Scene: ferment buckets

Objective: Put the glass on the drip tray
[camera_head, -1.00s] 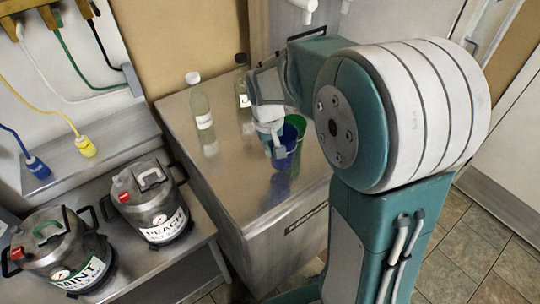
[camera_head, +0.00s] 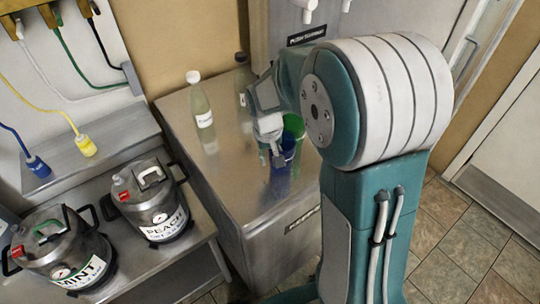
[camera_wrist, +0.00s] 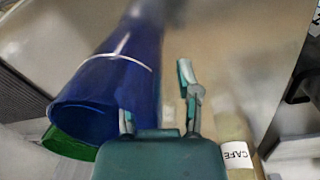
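A blue cup-like glass (camera_head: 288,146) is on the steel counter, partly hidden behind my gripper (camera_head: 272,146). A green glass (camera_head: 294,123) is close beside it. In the wrist view the blue glass (camera_wrist: 110,85) fills the left of the picture, with the green glass (camera_wrist: 70,143) partly behind it. My gripper (camera_wrist: 157,98) is open: one finger overlaps the blue glass's edge and the other is apart to its right. I cannot tell whether the first finger touches the glass. A grey ribbed surface (camera_wrist: 18,85) at the wrist view's left edge may be the drip tray.
A clear bottle (camera_head: 201,105) and a darker bottle (camera_head: 242,85) stand on the counter (camera_head: 225,165). A label reading CAFE (camera_wrist: 235,152) shows close to the right finger. White taps (camera_head: 307,10) hang above. The PEACH (camera_head: 160,215) and MINT (camera_head: 65,255) kegs stand at lower left.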

